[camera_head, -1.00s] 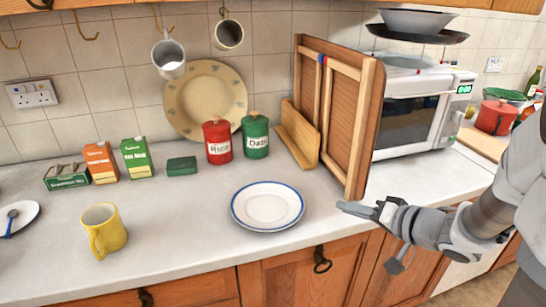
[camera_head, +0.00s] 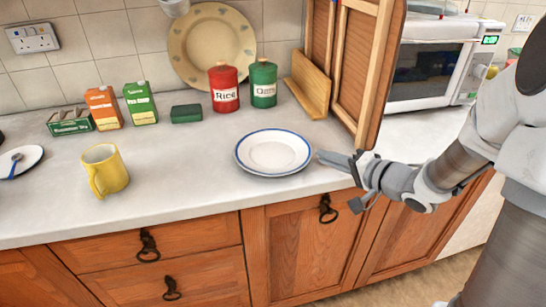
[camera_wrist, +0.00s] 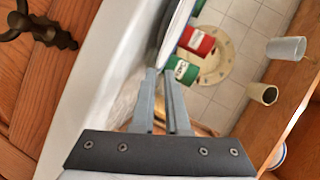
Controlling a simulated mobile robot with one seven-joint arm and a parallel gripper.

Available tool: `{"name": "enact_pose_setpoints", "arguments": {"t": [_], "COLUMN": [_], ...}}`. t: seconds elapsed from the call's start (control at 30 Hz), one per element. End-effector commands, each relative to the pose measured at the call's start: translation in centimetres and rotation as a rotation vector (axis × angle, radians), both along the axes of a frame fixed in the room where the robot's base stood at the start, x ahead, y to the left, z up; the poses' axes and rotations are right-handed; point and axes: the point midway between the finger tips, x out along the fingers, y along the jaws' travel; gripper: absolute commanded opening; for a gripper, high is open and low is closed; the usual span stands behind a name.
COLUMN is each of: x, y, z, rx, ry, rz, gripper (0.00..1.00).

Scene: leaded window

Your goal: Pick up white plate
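The white plate (camera_head: 273,152) with a blue rim lies flat on the counter near its front edge. My gripper (camera_head: 322,157) is low at the plate's right side, with its fingertips at the rim. In the wrist view the plate (camera_wrist: 176,32) shows edge-on just beyond the fingertips of my gripper (camera_wrist: 160,74). A narrow gap shows between the two fingers. I cannot tell whether they touch the rim.
A wooden board (camera_head: 366,60) stands upright behind my gripper. A red tin (camera_head: 224,90) and a green tin (camera_head: 263,84) stand behind the plate. A yellow mug (camera_head: 104,171) stands to the left. The counter (camera_head: 185,185) between mug and plate is clear.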

Motion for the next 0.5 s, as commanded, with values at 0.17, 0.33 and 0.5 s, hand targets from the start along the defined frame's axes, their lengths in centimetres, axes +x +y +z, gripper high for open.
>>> {"name": "enact_pose_setpoints", "arguments": {"t": [0.17, 0.33, 0.5], "x": [0.7, 2.4, 3.8], "y": [0.7, 2.2, 3.3], "z": [-0.6, -1.6, -1.7], "rx": [-0.001, -0.001, -0.001], "ry": [0.001, -0.001, 0.000], "rz": [0.002, 0.004, 0.001], "gripper": [0.12, 0.12, 0.12]}}
